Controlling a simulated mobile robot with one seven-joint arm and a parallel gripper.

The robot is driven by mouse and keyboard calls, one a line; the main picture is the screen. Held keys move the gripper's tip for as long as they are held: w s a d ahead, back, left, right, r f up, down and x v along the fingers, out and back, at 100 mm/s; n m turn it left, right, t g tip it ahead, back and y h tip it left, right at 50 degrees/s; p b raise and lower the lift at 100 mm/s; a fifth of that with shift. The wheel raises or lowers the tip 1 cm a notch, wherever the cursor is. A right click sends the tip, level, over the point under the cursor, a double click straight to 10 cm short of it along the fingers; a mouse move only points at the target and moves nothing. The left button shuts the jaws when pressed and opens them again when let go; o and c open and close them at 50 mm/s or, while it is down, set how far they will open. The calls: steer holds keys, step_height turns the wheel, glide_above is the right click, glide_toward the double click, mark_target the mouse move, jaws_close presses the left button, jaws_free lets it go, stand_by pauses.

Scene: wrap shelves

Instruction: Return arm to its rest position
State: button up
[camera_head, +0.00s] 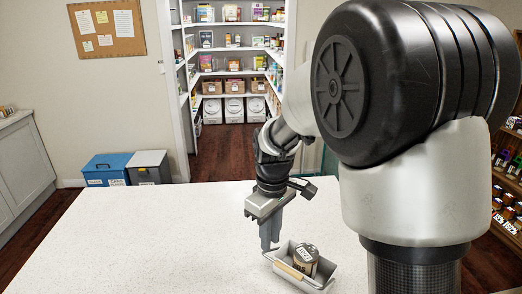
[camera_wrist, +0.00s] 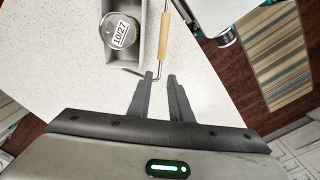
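My gripper (camera_head: 270,246) hangs fingers down over the white counter, just left of a small light-grey basket (camera_head: 322,276). In the wrist view my gripper (camera_wrist: 160,76) shows its two fingers apart with a gap between them and nothing clearly clamped. The basket (camera_wrist: 142,10) has a wire handle with a wooden grip (camera_wrist: 164,37). The handle's bent wire end lies near my fingertips; I cannot tell whether they touch. A lidded jar (camera_head: 305,260) stands in the basket, and its lid label reads 10/27 in the wrist view (camera_wrist: 121,33).
The white counter (camera_head: 150,240) is clear to the left. Blue and grey bins (camera_head: 106,169) stand on the floor behind it. Pantry shelves (camera_head: 235,50) are at the back, and a shelf of jars (camera_head: 508,190) is at the right. A striped rug (camera_wrist: 270,50) lies on the floor.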

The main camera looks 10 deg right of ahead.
steer(key=s+d+r+m+t, duration=0.2)
steer(key=s+d+r+m, duration=0.1)
steer(key=s+r, duration=0.4)
steer(key=s+d+r+m+t, duration=0.3)
steer(key=s+r+m, duration=0.2)
steer(key=s, duration=0.6)
step_height(320, 180, up, 2)
steer(key=shift+d+r+m, duration=0.1)
steer(key=shift+d+m, duration=0.1)
steer(key=shift+m, duration=0.1)
stand_by(2.2)
